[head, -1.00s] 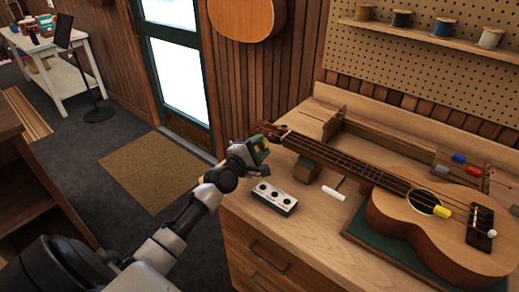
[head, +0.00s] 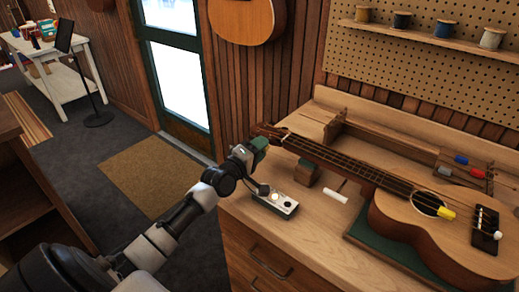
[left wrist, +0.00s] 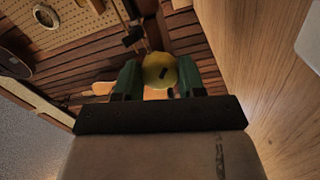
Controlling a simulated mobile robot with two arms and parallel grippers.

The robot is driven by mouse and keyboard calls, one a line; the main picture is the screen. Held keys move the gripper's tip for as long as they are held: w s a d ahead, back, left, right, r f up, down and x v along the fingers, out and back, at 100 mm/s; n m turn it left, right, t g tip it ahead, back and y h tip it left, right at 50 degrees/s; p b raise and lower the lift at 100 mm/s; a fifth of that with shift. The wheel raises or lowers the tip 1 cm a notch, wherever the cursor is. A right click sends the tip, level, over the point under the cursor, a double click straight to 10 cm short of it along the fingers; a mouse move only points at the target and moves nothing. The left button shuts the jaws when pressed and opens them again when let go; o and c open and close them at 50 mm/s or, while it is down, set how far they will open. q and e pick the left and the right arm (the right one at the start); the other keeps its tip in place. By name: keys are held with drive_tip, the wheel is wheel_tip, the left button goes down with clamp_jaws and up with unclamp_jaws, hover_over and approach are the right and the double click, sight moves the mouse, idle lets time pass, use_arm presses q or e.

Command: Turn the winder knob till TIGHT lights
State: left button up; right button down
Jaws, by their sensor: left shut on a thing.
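My left gripper (head: 260,147) is at the headstock end of the ukulele (head: 425,225), above the left part of the bench. In the left wrist view its two green fingers (left wrist: 160,80) are shut on a round yellow knob (left wrist: 160,68) with a short dark mark on its face. The knob is hidden by the gripper in the head view. A small pale box with round lamps (head: 287,206) sits on the bench below the gripper; a dark part of my gripper covers some of it. I cannot read its labels. My right gripper is not in view.
A wooden block (head: 305,174) supports the ukulele's neck, with a white stick (head: 335,195) beside it. A rack with coloured pieces (head: 462,160) stands behind the ukulele. The bench front (head: 262,250) has a drawer. The floor to the left is open.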

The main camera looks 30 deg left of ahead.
use_arm(q)
drive_tip(key=shift+f, duration=0.1)
idle(0.4)
drive_tip(key=o, duration=0.6)
drive_tip(key=shift+o, duration=0.2)
drive_tip(key=shift+s, duration=0.15)
drive_tip(key=s, duration=0.7)
drive_tip(key=s+a+b, duration=0.1)
drive_tip(key=s, duration=0.2)
drive_tip(key=shift+s+f, duration=0.2)
drive_tip(key=shift+s, duration=0.05)
